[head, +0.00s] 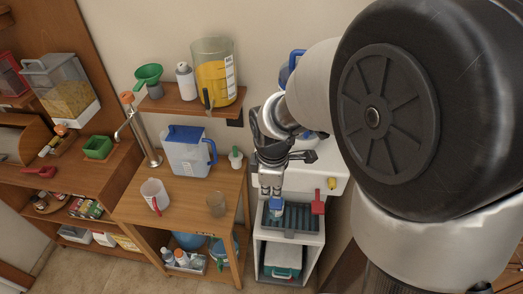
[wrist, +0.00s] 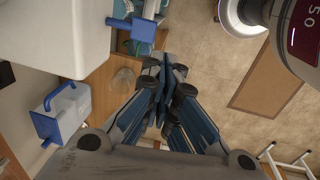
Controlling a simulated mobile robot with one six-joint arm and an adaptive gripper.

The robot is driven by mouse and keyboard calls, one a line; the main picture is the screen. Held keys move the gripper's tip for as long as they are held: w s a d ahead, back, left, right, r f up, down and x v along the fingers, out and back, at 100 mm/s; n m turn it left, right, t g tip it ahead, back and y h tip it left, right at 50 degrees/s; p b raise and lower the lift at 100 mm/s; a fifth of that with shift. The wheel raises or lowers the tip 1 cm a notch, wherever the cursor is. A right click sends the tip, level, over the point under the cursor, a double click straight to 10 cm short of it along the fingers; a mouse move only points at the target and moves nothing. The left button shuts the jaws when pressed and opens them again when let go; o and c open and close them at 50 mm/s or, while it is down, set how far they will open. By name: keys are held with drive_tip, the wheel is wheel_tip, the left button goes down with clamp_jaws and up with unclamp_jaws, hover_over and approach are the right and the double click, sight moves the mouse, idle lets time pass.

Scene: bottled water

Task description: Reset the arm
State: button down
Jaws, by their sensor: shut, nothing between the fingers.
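My gripper (head: 271,190) hangs at the end of my arm in front of the white water dispenser (head: 330,172) in the head view. Its fingers are together and empty, and they also show closed in the wrist view (wrist: 165,88). Just below and beside the fingertips in the head view is the dispenser's blue tap (head: 277,207); I cannot tell whether they touch. A red tap (head: 318,203) is to its right. A blue square lever (wrist: 143,29) shows above the fingers in the wrist view. My arm hides much of the dispenser's top.
A wall shelf (head: 185,105) above holds a yellow-filled jug (head: 213,75). The floor (head: 150,280) in front looks partly clear.

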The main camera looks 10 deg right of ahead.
drive_tip(key=s+d+r+m+t+b, duration=0.1)
drive_tip(key=s+r+m+b, duration=0.1)
drive_tip(key=s+m+b, duration=0.3)
drive_tip(key=s+d+r+m+t+b, duration=0.2)
drive_tip(key=s+m+b, duration=0.3)
drive_tip(key=s+m, duration=0.4)
drive_tip(key=s, duration=0.4)
